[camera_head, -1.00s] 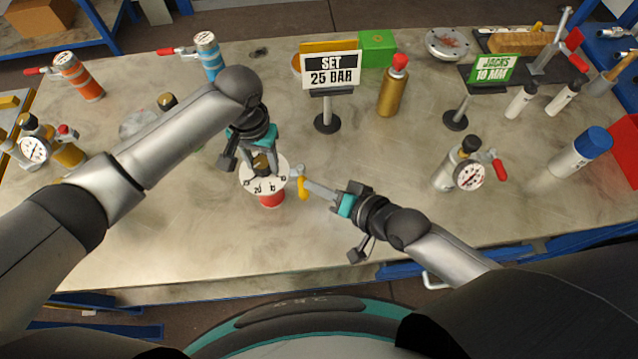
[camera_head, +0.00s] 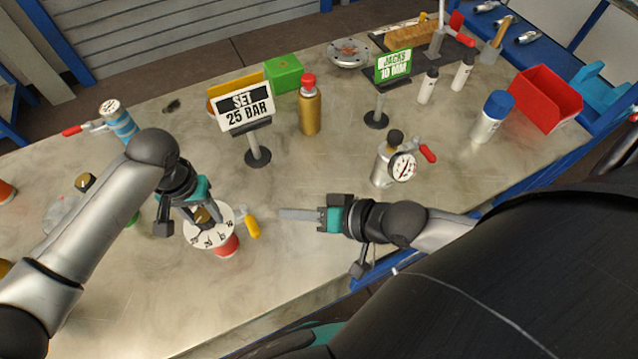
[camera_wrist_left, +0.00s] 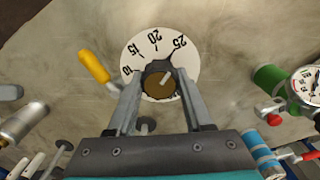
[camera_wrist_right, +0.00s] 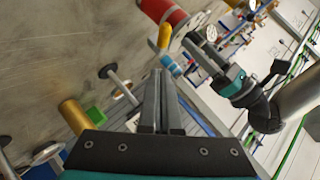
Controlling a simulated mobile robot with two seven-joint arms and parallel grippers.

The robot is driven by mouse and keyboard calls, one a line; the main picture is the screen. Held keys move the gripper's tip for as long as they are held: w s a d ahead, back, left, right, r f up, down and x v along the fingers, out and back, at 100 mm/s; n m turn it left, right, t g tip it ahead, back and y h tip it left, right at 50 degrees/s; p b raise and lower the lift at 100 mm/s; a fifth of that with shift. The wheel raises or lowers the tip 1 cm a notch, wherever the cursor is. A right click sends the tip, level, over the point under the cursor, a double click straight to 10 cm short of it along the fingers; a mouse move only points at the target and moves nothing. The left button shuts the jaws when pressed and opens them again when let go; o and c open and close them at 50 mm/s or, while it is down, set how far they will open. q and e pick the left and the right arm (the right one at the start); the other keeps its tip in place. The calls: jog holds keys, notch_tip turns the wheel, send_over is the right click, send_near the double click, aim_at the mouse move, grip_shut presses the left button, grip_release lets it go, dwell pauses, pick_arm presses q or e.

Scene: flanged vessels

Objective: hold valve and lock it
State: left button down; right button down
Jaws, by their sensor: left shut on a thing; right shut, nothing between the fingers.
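The valve is a red vessel (camera_head: 228,246) with a white dial (camera_head: 222,236) and a brass knob on top. The knob (camera_wrist_left: 159,84) is between the fingers of my left gripper (camera_head: 200,217), which is shut on it. In the left wrist view the dial (camera_wrist_left: 133,50) shows 10 to 25, and the knob's dark pointer seems to lie near 25. A yellow-handled lever (camera_head: 252,228) stands out at the vessel's right side. My right gripper (camera_head: 284,214) is shut and empty, a short gap right of the lever. The right wrist view also shows the lever (camera_wrist_right: 165,36).
A "SET 25 BAR" sign (camera_head: 245,107) stands behind the valve. A gold bottle (camera_head: 309,108) and a gauge vessel with a red handle (camera_head: 388,162) stand to the right. A blue-banded vessel (camera_head: 122,124) is at the back left. The table in front of the valve is clear.

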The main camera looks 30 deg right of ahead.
pick_arm(q)
jog(key=shift+a+f, duration=0.1)
jog(key=shift+a, duration=0.05)
pick_arm(e)
jog(key=shift+a+v, duration=0.2)
jog(key=shift+v, duration=2.75)
jog(key=shift+s, duration=0.2)
pick_arm(q)
jog(key=shift+c, duration=1.1)
grip_release()
